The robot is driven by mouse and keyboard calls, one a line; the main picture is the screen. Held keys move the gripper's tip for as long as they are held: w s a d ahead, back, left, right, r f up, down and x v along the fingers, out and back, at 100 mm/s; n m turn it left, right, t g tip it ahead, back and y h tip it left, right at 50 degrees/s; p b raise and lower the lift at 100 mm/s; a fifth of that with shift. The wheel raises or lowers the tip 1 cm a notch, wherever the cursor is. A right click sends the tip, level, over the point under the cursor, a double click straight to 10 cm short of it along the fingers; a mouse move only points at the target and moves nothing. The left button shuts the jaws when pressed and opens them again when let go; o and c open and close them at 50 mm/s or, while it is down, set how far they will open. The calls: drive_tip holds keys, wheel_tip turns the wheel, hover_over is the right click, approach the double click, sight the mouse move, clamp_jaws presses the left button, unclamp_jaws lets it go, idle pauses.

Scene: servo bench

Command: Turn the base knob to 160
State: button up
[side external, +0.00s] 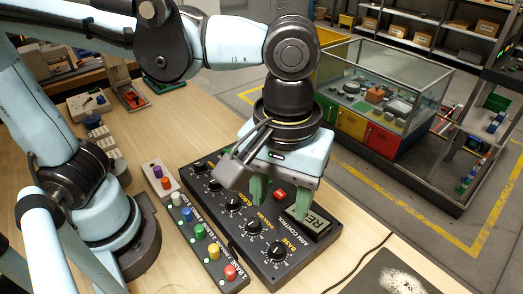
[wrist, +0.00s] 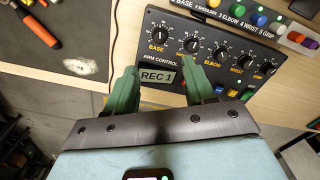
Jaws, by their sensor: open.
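The base knob (side external: 278,251) is a black dial at the near end of a row of knobs on the black control box (side external: 215,205). In the wrist view the base knob (wrist: 159,37) sits at the left of the row, above its BASE label; its exact setting is too small to read. My gripper (side external: 280,203) has green fingers pointing down over the box, farther back than the base knob. In the wrist view my gripper (wrist: 159,68) is open and empty, its fingers apart with the REC 1 display (wrist: 157,77) between them. The base knob lies beyond the fingertips, untouched.
The shoulder knob (wrist: 191,45) is close to the right fingertip in the wrist view. A strip of coloured buttons (side external: 208,243) runs along the box. A dark mat (side external: 390,275) and a cable lie at the right front. A glass-topped case (side external: 375,100) stands beyond the bench.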

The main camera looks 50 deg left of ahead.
sight(277, 248)
drive_tip(key=shift+f, duration=6)
drive_tip(key=shift+c, duration=0.5)
clamp_jaws()
